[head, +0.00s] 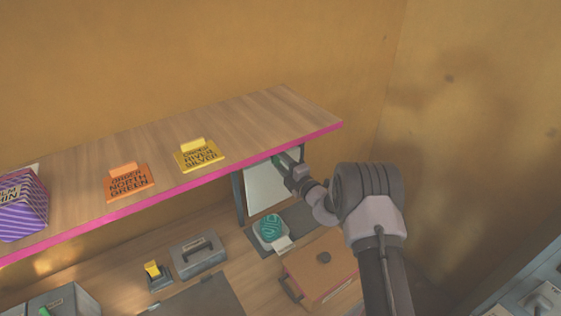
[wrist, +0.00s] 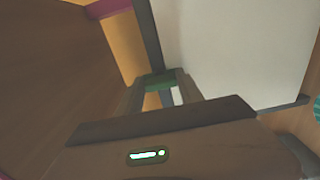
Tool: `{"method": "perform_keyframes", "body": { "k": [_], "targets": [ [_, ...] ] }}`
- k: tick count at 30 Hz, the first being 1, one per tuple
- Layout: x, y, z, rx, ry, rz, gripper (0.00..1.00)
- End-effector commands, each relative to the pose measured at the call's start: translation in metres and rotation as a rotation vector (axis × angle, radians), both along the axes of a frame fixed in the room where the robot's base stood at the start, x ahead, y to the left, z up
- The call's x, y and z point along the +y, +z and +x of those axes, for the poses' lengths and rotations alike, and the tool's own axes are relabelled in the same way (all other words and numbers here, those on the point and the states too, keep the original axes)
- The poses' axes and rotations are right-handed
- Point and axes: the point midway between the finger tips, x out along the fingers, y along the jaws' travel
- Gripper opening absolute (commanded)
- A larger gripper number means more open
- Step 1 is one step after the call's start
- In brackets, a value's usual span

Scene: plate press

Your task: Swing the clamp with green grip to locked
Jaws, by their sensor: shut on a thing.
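The clamp's green grip (head: 279,159) is just under the right end of the shelf, at the far end of my arm. My gripper (head: 290,168) is shut on it. In the wrist view a short piece of the green grip (wrist: 158,79) shows at the fingertips of my gripper (wrist: 160,88). My gripper and the shelf hide most of the clamp, so I cannot tell its angle. A pale panel (head: 264,188) hangs beside and below the grip, and it fills the right of the wrist view (wrist: 235,45).
A wooden shelf (head: 120,160) with a pink edge runs above the grip, carrying a yellow sign (head: 198,157) and an orange sign (head: 130,184). Below are a teal-topped block (head: 271,231), a wooden box (head: 322,268) and a grey case (head: 198,259). A wall stands to the right.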

Motion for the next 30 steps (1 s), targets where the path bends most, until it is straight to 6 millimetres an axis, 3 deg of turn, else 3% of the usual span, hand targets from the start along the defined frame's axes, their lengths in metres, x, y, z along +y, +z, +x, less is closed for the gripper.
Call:
{"method": "perform_keyframes", "body": {
  "k": [7,8,11,23,26,30],
  "targets": [
    [0.0,0.0,0.0,0.001,-0.001,0.002,0.03],
    [0.0,0.0,0.0,0.001,-0.001,0.002,0.46],
    [0.0,0.0,0.0,0.001,-0.001,0.001,0.65],
    [-0.005,0.0,-0.006,0.002,0.0,-0.001,0.65],
    [-0.016,0.0,-0.022,0.004,-0.003,0.0,0.65],
    [-0.041,0.0,-0.058,0.004,-0.004,0.001,0.65]
  ]
}}
